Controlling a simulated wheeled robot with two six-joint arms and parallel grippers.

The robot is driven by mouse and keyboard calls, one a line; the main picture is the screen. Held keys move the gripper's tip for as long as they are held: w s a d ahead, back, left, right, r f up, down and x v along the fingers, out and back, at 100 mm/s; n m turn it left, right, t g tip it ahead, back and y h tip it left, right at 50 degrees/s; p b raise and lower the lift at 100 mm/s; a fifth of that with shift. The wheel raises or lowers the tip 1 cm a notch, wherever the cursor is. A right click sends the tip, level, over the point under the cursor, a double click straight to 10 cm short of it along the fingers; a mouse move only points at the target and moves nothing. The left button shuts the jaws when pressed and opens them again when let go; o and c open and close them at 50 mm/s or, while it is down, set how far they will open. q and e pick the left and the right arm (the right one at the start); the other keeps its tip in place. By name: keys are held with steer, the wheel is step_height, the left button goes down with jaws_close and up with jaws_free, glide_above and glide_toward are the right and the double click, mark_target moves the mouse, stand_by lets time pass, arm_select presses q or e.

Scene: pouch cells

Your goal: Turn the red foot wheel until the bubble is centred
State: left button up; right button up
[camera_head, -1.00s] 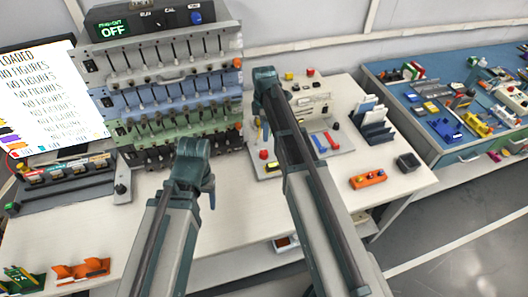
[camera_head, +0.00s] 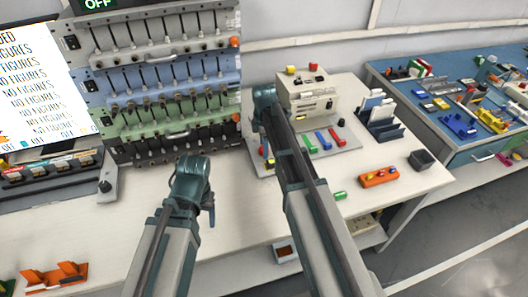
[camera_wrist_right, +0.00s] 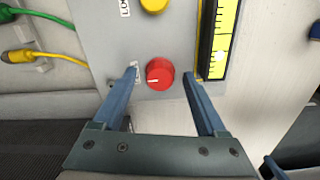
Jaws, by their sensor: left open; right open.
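The red foot wheel (camera_wrist_right: 160,73) is a round knob with a white mark, on a grey plate (camera_wrist_right: 105,45) in the right wrist view. My right gripper (camera_wrist_right: 161,77) is open, with one blue finger on each side of the wheel; gaps show between fingers and wheel. To the right of the wheel is a yellow level vial (camera_wrist_right: 228,30) with black ticks. A pale round spot, seemingly the bubble, shows toward its near end. In the head view my right arm covers part of the plate. My left gripper (camera_head: 208,206) is mostly hidden behind its arm, over the white table.
A yellow knob (camera_wrist_right: 153,4) lies beyond the wheel. Green and yellow cables (camera_wrist_right: 35,55) lie at left. In the head view, a rack of switches (camera_head: 165,80) stands at back left. An orange block (camera_head: 378,177) and a dark bin (camera_head: 422,160) stand at right.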

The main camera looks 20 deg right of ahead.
steer(key=shift+f, duration=0.1)
jaws_close()
stand_by(0.4)
steer(key=shift+m, duration=0.3)
steer(key=m, duration=0.5)
steer(key=shift+m, duration=0.4)
steer(key=m, duration=1.2)
steer(key=shift+m, duration=0.3)
steer(key=m, duration=0.5)
steer(key=shift+m, duration=0.3)
